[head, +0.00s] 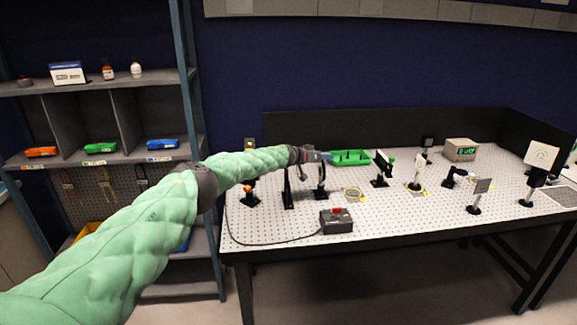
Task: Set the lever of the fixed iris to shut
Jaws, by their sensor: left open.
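My left arm reaches in from the left in a green padded sleeve. My left gripper (322,156) is open above the left half of the optical table, by two black post-mounted parts. One post (288,190) stands just left of the gripper tips and the other (321,184) stands under them. The gripper covers the tops of these mounts, so I cannot tell for sure which one is the fixed iris. The iris lever and its setting cannot be made out. I cannot tell whether the fingers touch anything. My right gripper is not in view.
The perforated table (400,213) carries a black box with a red button (337,221), a green tray (350,158), a yellow-marked ring (352,193), several post-mounted optics on the right and a display box (460,149). A shelf unit (188,100) stands left.

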